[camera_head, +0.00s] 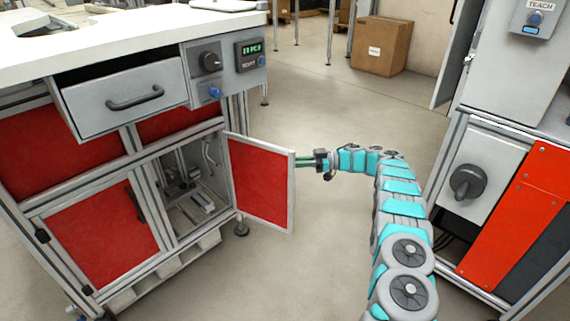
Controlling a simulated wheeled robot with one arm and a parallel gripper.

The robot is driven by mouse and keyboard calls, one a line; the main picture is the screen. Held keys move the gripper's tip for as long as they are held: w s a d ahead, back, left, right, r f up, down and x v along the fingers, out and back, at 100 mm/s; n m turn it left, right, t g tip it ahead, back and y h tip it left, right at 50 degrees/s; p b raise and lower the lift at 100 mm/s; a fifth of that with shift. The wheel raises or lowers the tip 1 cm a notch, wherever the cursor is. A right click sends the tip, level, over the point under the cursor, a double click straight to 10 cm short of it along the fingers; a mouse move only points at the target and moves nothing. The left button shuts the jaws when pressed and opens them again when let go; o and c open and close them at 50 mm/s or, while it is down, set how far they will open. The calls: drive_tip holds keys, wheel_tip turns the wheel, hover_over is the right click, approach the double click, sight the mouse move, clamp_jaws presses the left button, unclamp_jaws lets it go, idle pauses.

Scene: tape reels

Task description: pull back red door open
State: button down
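A red door (260,184) with a grey metal frame stands swung open on the lower right of the workbench cabinet, showing the cabinet's inside. A second red door (100,240) with a dark handle, to its left, is shut. My gripper (299,161), with green fingers, is at the open door's free edge, coming from the right. Its fingertips meet or overlap that edge in the picture; I cannot tell whether they touch it. The gap between the fingers is too small to tell if they are open or shut.
A grey drawer (130,95) above the doors is pulled partly out. Grey metal parts (183,185) are inside the open compartment. A grey and orange machine (500,215) stands at the right. A cardboard box (381,46) is at the back. The floor (305,110) behind the door is clear.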

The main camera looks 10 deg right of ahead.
idle(0.3)
drive_tip(key=c, duration=1.2)
unclamp_jaws()
drive_tip(key=shift+o, duration=0.2)
